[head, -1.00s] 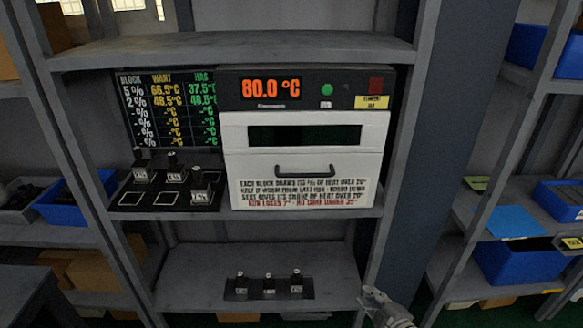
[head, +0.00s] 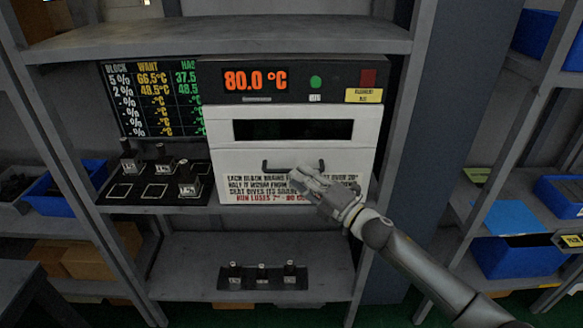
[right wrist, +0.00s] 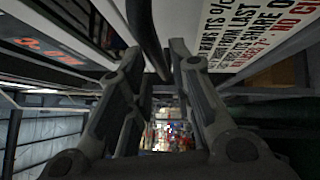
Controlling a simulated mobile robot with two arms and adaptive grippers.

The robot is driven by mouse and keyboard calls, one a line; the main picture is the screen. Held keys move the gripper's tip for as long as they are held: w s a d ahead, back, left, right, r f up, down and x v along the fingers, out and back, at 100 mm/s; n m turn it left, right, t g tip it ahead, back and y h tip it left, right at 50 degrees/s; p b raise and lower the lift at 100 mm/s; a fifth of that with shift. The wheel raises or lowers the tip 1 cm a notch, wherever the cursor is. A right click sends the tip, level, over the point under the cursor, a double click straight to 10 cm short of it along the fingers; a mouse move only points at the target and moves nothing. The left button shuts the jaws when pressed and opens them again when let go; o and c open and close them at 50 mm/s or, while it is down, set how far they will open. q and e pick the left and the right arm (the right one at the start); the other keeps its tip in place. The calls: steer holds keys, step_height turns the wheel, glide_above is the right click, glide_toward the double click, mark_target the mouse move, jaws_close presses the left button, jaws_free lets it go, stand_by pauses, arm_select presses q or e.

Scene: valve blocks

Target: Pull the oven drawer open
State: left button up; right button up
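The white oven drawer (head: 220,150) has a dark window and looks shut, its front flush under the control panel (head: 335,80). Its dark bar handle (head: 268,167) is low on the front. My right gripper (head: 302,176) is at the right part of the handle and covers some of the printed text. In the right wrist view, the fingers (right wrist: 157,60) are apart, with the dark handle bar (right wrist: 144,28) running between them near the tips. I cannot tell whether they touch it. My left gripper is not in view.
A rack of valve blocks (head: 113,195) stands left of the oven, below a temperature board (head: 150,100). A lower shelf (head: 325,275) holds a tray of three blocks (head: 262,283). A dark shelf post (head: 400,150) stands right of the oven. Space before the drawer is free apart from my arm.

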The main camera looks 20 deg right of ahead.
mark_target(292, 153)
steer(key=shift+x, duration=1.9)
steer(key=shift+c, duration=0.5)
jaws_close()
steer(key=shift+f, duration=0.1)
